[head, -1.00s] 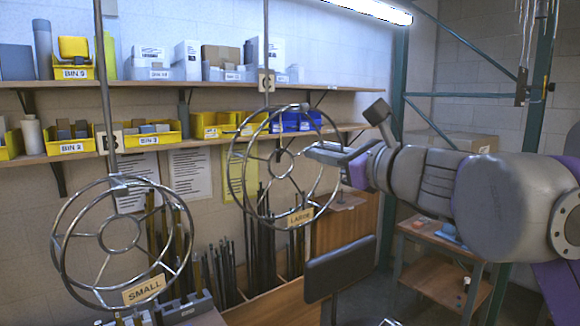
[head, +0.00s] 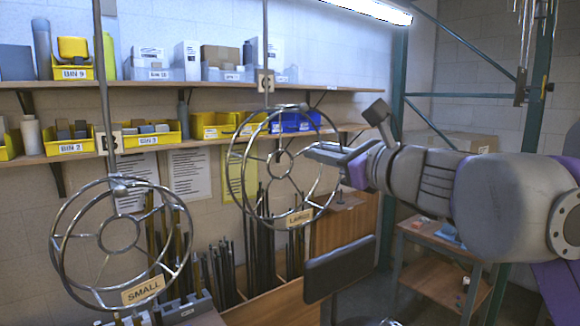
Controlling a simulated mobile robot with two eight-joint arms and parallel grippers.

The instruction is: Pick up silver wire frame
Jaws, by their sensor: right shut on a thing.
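Two silver wire frames hang from vertical rods. The one tagged SMALL (head: 60,262) hangs at the left, nearer to me. My right gripper (head: 312,152) reaches in from the right, its fingertips at the upper right part of the LARGE frame. It is shut on that frame; the exact contact is small and hard to make out. The frame still hangs at its rod. My left gripper is not in view.
Shelves (head: 230,86) with yellow and blue bins run along the back wall. Several dark rods stand in a wooden box (head: 265,302) below. A dark panel (head: 340,268) stands in front, below my right arm. A small wooden cart (head: 440,285) is at the right.

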